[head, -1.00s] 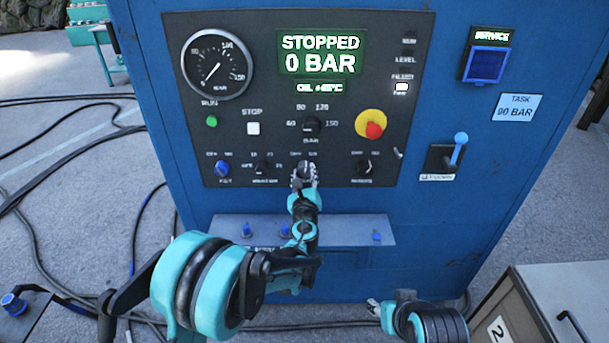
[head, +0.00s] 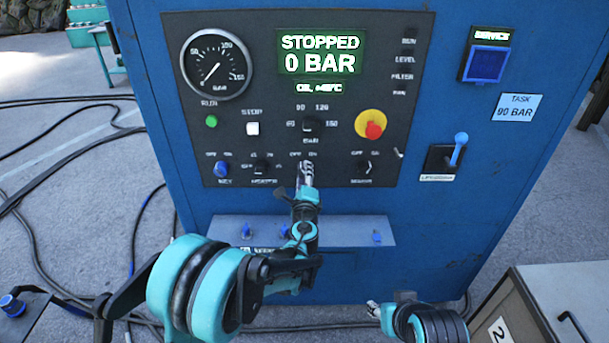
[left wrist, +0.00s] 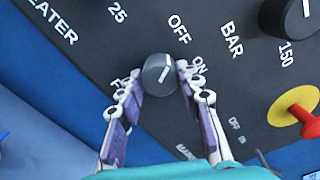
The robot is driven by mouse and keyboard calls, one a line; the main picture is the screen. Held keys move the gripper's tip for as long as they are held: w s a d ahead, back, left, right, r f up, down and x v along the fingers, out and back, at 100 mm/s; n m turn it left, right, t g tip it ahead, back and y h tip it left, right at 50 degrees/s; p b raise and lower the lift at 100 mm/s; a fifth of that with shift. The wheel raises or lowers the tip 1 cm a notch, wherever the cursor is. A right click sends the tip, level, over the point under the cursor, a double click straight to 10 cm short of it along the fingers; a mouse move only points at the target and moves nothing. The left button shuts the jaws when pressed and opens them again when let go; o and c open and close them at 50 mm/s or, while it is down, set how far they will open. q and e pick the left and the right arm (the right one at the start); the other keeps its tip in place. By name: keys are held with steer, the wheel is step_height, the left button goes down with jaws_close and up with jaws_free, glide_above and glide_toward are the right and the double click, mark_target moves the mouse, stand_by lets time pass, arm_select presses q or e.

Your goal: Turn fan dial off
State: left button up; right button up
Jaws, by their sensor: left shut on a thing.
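The fan dial (left wrist: 159,73) is a round dark grey knob with a white pointer line, on the lower row of the black panel. In the left wrist view its pointer slants up and right, closer to OFF than to ON. Its name label is mostly hidden by a finger. My left gripper (left wrist: 158,84) is shut on the dial, one finger on each side. In the head view my left gripper (head: 305,174) reaches the panel and hides the dial. My right gripper (head: 374,309) is low in front of the cabinet, away from the panel; its jaws are too small to read.
The display (head: 320,52) reads STOPPED, 0 BAR. The heater dial (head: 262,166) is left of my gripper, the mains dial (head: 363,167) right, and the BAR dial (head: 312,127) above. A red-and-yellow stop button (head: 373,129) juts out. A shelf (head: 345,230) sticks out below.

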stand_by(0.4)
arm_select(q)
steer(key=o, duration=1.2)
steer(key=shift+c, duration=0.2)
steer(key=shift+s, duration=0.1)
steer(key=s, duration=1.1)
steer(key=shift+s, duration=0.4)
steer(key=shift+a, duration=0.1)
